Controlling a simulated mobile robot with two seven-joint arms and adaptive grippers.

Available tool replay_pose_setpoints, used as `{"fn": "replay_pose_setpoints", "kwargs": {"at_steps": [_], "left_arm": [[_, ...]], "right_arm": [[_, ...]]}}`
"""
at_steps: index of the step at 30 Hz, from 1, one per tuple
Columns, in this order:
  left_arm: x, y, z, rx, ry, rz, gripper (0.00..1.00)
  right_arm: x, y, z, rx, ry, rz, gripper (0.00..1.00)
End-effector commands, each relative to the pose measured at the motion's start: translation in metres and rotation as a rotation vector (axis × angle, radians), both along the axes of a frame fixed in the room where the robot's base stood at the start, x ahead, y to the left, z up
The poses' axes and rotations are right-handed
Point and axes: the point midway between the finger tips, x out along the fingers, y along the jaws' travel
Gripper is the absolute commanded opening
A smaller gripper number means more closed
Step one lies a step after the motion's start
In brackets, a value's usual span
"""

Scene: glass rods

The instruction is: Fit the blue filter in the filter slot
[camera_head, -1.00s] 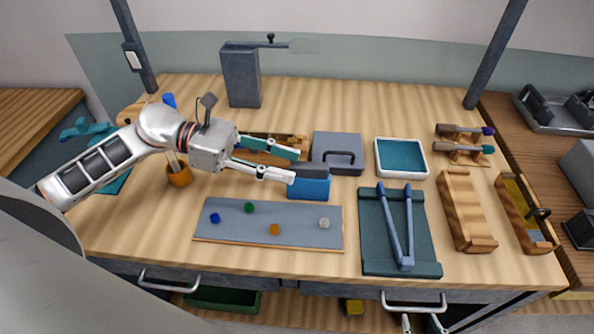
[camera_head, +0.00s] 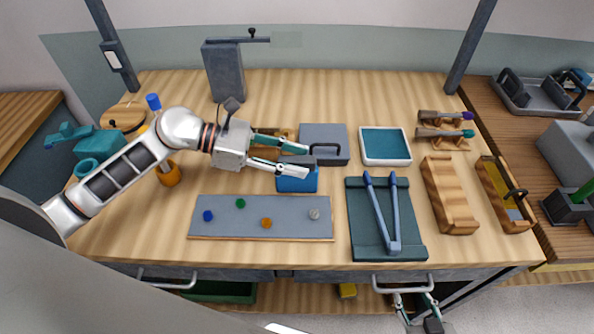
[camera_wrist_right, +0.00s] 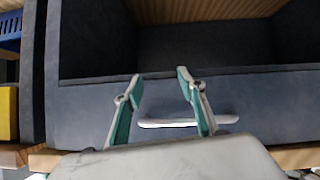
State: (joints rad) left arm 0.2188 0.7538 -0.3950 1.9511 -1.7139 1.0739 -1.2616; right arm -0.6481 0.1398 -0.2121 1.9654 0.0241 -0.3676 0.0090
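A blue block with a dark grey top (camera_head: 297,181) stands on the table behind the grey board; it may be the blue filter, but no label shows. My left gripper (camera_head: 304,160) is open, its two fingers on either side of the dark grey top. Whether they touch it is unclear. I cannot tell which thing is the filter slot. My right gripper (camera_wrist_right: 159,84) is open and empty at the front of a grey drawer (camera_wrist_right: 80,118), near its white handle (camera_wrist_right: 187,122). In the head view, my right gripper is at the bottom edge below that handle (camera_head: 403,288).
The grey board (camera_head: 260,208) carries several coloured knobs. A grey case (camera_head: 324,132), a teal tray (camera_head: 385,143), a dark green board with blue tongs (camera_head: 350,240) and wooden holders (camera_head: 440,180) stand to the right. An orange cup (camera_head: 168,175) is under my left arm.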

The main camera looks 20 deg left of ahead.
Motion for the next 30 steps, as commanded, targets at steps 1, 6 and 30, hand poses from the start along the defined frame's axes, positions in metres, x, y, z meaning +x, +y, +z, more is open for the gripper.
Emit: {"fn": "replay_pose_setpoints", "kwargs": {"at_steps": [1,6,30], "left_arm": [[0.0013,-0.0040,-0.0001,-0.001,-0.001,0.000,0.36],[0.0022,-0.0068,-0.0026,0.000,-0.001,0.001,0.36],[0.0024,-0.0062,0.0070,0.001,-0.003,0.000,0.00]], "right_arm": [[-0.0001,0.0000,0.0018,0.000,0.000,0.000,0.40],[-0.0004,-0.0001,0.0014,0.000,0.001,0.000,0.40],[-0.0019,0.0000,-0.0023,-0.001,0.006,0.001,0.40]]}}
